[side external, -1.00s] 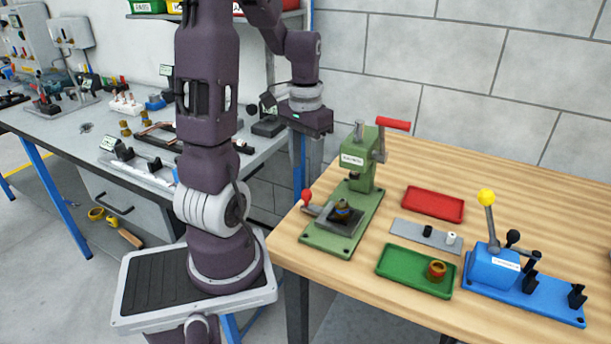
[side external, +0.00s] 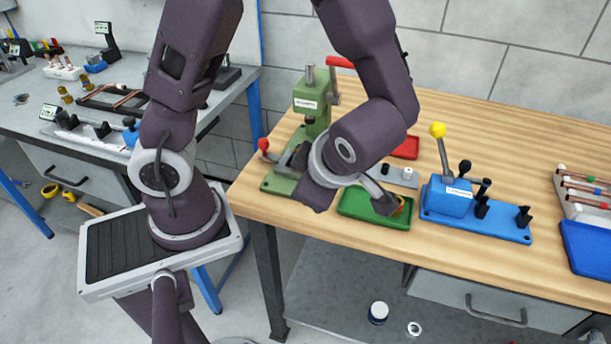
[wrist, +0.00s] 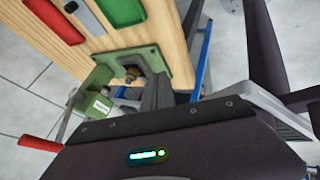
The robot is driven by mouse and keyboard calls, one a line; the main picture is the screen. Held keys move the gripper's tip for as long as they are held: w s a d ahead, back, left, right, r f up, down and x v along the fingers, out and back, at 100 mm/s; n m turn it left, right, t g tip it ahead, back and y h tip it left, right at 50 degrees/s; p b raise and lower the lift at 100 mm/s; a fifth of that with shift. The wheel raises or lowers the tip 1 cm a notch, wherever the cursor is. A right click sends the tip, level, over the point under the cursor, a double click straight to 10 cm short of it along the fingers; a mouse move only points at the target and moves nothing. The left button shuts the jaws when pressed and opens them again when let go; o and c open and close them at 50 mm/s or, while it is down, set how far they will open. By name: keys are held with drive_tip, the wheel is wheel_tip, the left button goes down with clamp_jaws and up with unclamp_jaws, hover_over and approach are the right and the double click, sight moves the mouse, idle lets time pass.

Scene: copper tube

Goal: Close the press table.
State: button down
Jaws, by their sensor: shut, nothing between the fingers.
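The green press (side external: 312,100) stands at the left end of the wooden table, with a red-handled lever on top. In the side view my wrist hides most of the press table. Its red-knobbed side handle (side external: 263,144) shows at the left. My gripper (wrist: 158,88) is shut and empty, its dark fingers close beside the press table. I cannot tell whether they touch it.
A green tray (side external: 372,217) with a brass ring, partly hidden, lies right of my wrist. A red tray (side external: 407,148) and a grey plate (wrist: 89,18) lie behind. A blue fixture (side external: 447,198) with a yellow-knobbed lever stands further right. The table's front edge is close.

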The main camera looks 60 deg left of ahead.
drive_tip(key=x, duration=0.9)
drive_tip(key=shift+a+f, duration=0.15)
drive_tip(key=shift+f, duration=0.05)
drive_tip(key=shift+w+a+f, duration=0.2)
drive_tip(key=shift+w+a, duration=1)
drive_tip(key=shift+a, duration=0.05)
drive_tip(key=shift+w+a, duration=0.3)
drive_tip(key=w+a, duration=0.5)
drive_tip(key=shift+w+a, duration=0.3)
